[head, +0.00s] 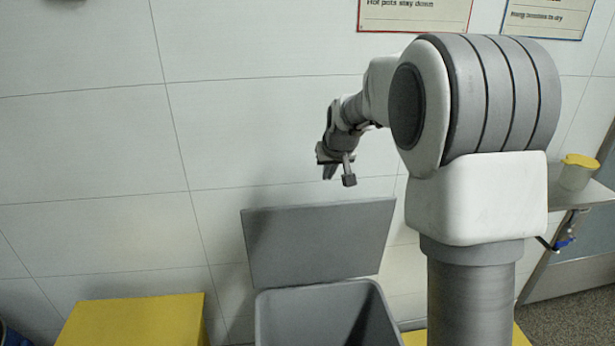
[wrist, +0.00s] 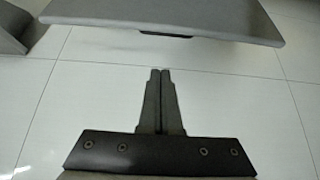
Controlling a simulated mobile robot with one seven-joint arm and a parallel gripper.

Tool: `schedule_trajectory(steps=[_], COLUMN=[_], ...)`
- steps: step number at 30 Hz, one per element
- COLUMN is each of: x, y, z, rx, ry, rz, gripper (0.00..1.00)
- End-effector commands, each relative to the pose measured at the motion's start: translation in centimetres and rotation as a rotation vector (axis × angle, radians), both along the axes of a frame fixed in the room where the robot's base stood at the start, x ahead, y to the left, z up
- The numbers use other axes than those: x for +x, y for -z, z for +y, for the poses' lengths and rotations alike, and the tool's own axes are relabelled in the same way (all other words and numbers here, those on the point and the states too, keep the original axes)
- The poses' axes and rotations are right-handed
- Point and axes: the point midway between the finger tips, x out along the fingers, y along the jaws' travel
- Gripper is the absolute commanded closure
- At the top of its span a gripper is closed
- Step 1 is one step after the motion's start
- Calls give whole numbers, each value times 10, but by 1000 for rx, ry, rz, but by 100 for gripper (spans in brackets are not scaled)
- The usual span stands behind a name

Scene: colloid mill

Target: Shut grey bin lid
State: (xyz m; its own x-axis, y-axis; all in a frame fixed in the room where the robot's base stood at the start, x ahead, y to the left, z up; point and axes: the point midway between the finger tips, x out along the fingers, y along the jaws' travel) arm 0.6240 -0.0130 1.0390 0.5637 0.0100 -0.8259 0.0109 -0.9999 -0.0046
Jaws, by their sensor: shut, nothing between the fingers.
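The grey bin (head: 262,318) stands low in the head view, its mouth open. Its grey lid (head: 318,240) is raised, nearly upright, behind the mouth and in front of the tiled wall. My gripper (head: 338,178) shows above the lid's top edge in the head view, pointing down. In the wrist view my gripper (wrist: 160,72) has its two fingers together with nothing between them. A grey panel, seemingly the lid (wrist: 165,14), crosses the top of the wrist view, apart from the fingertips. A small dark piece sits under its edge. The bin's lower part is out of frame.
A yellow box (head: 135,322) stands left of the bin, and more yellow shows behind my arm at right. A shelf (head: 580,192) at far right holds a yellow-lidded container (head: 577,172). The white tiled wall (head: 90,150) is close behind. Signs hang above.

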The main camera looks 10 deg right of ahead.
Motion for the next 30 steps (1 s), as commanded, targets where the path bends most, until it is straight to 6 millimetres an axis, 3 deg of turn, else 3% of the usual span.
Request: schedule_trajectory(steps=[3,6,16,30], x=[27,40,60,108], y=[13,22,45,114], z=[-3,-4,-5,-4], rx=[-3,-6,-7,-7], ry=[1,2,2,2], rz=[-4,-10,-14,-14], gripper=[100,100,100,100])
